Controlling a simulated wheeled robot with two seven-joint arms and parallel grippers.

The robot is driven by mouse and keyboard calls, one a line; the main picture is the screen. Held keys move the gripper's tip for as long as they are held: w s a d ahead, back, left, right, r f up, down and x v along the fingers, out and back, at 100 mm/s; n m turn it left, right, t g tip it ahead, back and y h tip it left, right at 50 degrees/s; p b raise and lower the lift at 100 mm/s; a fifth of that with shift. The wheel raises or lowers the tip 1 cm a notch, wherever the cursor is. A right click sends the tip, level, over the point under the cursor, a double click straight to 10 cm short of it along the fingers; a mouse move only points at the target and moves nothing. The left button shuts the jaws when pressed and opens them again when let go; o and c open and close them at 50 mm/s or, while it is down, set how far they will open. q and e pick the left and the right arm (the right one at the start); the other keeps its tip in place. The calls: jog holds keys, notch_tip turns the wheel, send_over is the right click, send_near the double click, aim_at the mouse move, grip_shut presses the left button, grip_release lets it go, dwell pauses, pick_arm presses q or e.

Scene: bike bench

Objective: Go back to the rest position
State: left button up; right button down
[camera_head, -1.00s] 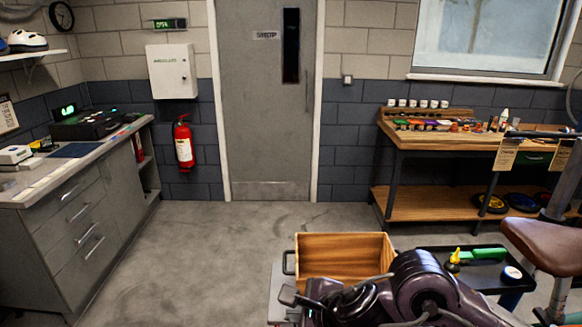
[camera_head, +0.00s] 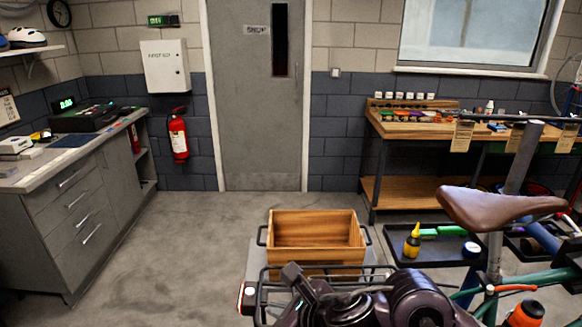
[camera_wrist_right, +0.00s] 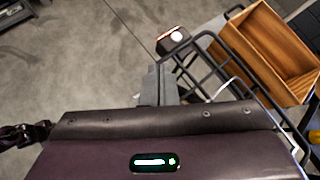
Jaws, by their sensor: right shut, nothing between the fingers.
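My right gripper (camera_head: 291,271) shows low in the middle of the head view, over a black wire rack (camera_head: 262,315), with my dark purple arm behind it. Its narrow grey fingers also show in the right wrist view (camera_wrist_right: 157,84); they are shut and empty. In that view the fingers are beside the rack and near a small lamp (camera_wrist_right: 174,38), apart from the wooden box (camera_wrist_right: 268,50). My left gripper is in neither view.
The open wooden box (camera_head: 315,255) stands just beyond the rack. A bike with a brown saddle (camera_head: 490,207) and a black tray (camera_head: 405,255) with a yellow bottle (camera_head: 412,240) are at the right. A grey cabinet (camera_head: 85,215) is at the left. The floor between is clear.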

jog(key=s+d+f+n+g+h, duration=0.1)
jog(key=s+d+f+n+h, duration=0.1)
jog(key=s+d+f+n, duration=0.45)
jog(key=s+d+f+n+g+h, duration=0.2)
jog(key=s+d+f+n+h, duration=0.1)
jog(key=d+n, duration=0.65)
jog(key=s+d+f+n+g+h, duration=0.1)
jog(key=s+d+f+n+h, duration=0.1)
jog(key=s+d+f+n, duration=0.6)
notch_tip(320, 180, down, 29)
jog(key=a+n+g+b, duration=0.1)
jog(key=a+n, duration=0.1)
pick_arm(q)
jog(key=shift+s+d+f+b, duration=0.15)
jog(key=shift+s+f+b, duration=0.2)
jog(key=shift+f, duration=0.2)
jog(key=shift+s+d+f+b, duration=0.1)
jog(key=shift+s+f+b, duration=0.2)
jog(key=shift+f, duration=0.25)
pick_arm(e)
jog(key=s+d+f, duration=0.1)
jog(key=s+f, duration=0.8)
jog(key=s+d+f+g, duration=0.1)
jog(key=s+d+f, duration=0.1)
jog(key=s+f, duration=0.7)
jog(key=shift+s+d+g, duration=0.3)
jog(key=shift+s, duration=0.2)
